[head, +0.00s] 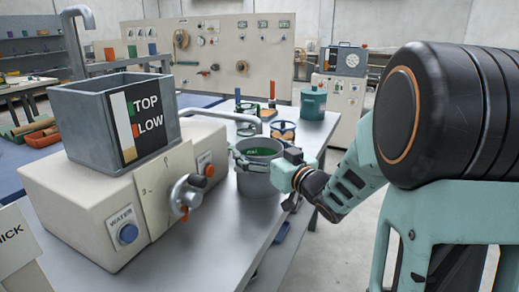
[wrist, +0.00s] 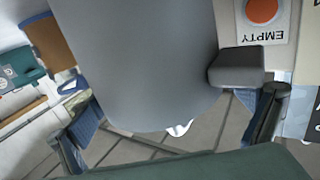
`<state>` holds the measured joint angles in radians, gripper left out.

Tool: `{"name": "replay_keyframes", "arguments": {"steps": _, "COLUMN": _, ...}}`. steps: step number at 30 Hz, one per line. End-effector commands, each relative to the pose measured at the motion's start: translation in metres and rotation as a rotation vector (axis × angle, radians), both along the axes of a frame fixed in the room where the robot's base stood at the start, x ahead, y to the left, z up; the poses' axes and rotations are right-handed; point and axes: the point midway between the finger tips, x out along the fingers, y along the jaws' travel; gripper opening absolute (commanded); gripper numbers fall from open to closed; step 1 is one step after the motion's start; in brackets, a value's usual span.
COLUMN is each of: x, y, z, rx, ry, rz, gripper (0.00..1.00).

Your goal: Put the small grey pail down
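The small grey pail (head: 258,180) is upright over the bench, just right of the white machine, with something green showing inside its mouth. My gripper (head: 268,164) reaches it from the right, its fingers around the upper part. In the wrist view, the grey pail (wrist: 145,65) fills the space between the fingers of my gripper (wrist: 172,108). A grey pad on the right presses against its side; the left finger's contact is less clear. The pail's base looks close to the bench top (head: 205,235); I cannot tell whether it touches.
The white machine (head: 70,200) with a TOP/LOW tank (head: 125,120) stands left of the pail. Its orange button (head: 205,163) and curved pipe (head: 215,112) are near. A teal canister (head: 313,103) and small stands are behind. Bare bench lies in front of the pail.

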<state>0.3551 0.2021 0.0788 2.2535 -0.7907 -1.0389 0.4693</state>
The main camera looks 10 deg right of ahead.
Motion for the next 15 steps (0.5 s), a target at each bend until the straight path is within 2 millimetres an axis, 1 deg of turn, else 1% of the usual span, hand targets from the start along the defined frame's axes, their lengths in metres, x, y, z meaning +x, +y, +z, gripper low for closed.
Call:
{"name": "replay_keyframes", "arguments": {"steps": 8, "x": 0.000, "y": 0.000, "z": 0.000, "rx": 0.000, "ry": 0.000, "rz": 0.000, "gripper": 1.00}}
{"name": "replay_keyframes", "arguments": {"steps": 11, "x": 0.000, "y": 0.000, "z": 0.004, "rx": 0.000, "ry": 0.000, "rz": 0.000, "gripper": 1.00}}
{"name": "replay_keyframes", "arguments": {"steps": 13, "x": -0.005, "y": -0.003, "z": 0.005, "rx": 0.000, "ry": 0.001, "rz": -0.002, "gripper": 1.00}}
{"name": "replay_keyframes", "arguments": {"steps": 15, "x": -0.016, "y": -0.008, "z": 0.005, "rx": -0.001, "ry": 0.002, "rz": -0.003, "gripper": 1.00}}
